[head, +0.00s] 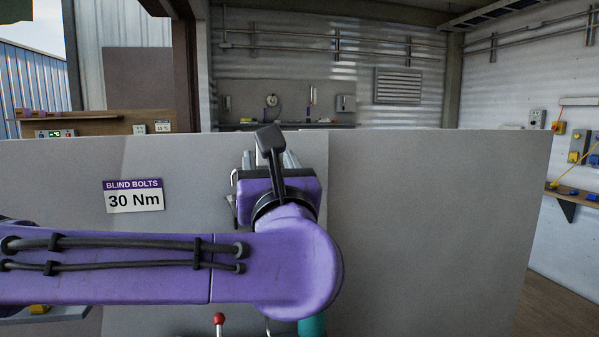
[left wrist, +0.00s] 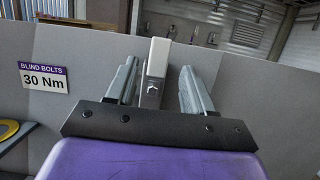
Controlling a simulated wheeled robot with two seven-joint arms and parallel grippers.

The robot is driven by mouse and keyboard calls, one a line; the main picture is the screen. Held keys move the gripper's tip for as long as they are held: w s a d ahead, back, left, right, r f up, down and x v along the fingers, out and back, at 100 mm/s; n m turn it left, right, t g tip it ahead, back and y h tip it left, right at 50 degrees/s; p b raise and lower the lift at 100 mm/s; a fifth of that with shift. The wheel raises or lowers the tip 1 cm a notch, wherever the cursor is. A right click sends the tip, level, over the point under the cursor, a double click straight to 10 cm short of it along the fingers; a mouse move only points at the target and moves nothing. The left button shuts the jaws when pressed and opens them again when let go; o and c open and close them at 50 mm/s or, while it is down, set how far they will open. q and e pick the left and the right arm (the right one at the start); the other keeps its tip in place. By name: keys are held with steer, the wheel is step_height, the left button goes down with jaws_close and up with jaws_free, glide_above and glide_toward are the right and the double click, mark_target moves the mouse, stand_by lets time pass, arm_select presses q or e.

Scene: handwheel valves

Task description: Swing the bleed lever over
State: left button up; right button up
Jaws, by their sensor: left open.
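My left gripper (head: 269,156) is in front of a grey panel in the head view, mostly hidden behind my purple wrist. In the left wrist view the two grey fingers of this gripper (left wrist: 158,70) stand apart. A pale square bar (left wrist: 157,60) with a hex bolt shows between them, with a gap on each side; I cannot tell whether it is part of the bleed lever. A red ball knob on a thin stem (head: 219,319) shows below my forearm in the head view, and it may belong to a lever. My right gripper is out of sight.
The grey panel (head: 430,220) spans the view and carries a sign reading "BLIND BOLTS 30 Nm" (head: 134,195). A teal part (head: 312,327) shows below my elbow. A yellow ring (left wrist: 9,130) lies at the left in the left wrist view. The panel's right side is clear.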

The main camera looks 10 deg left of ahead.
mark_target(264, 162)
arm_select(q)
steer(key=p+x, duration=0.3)
steer(key=x, duration=0.2)
steer(key=shift+w+a, duration=0.1)
steer(key=shift+w, duration=0.25)
steer(key=c, duration=0.8)
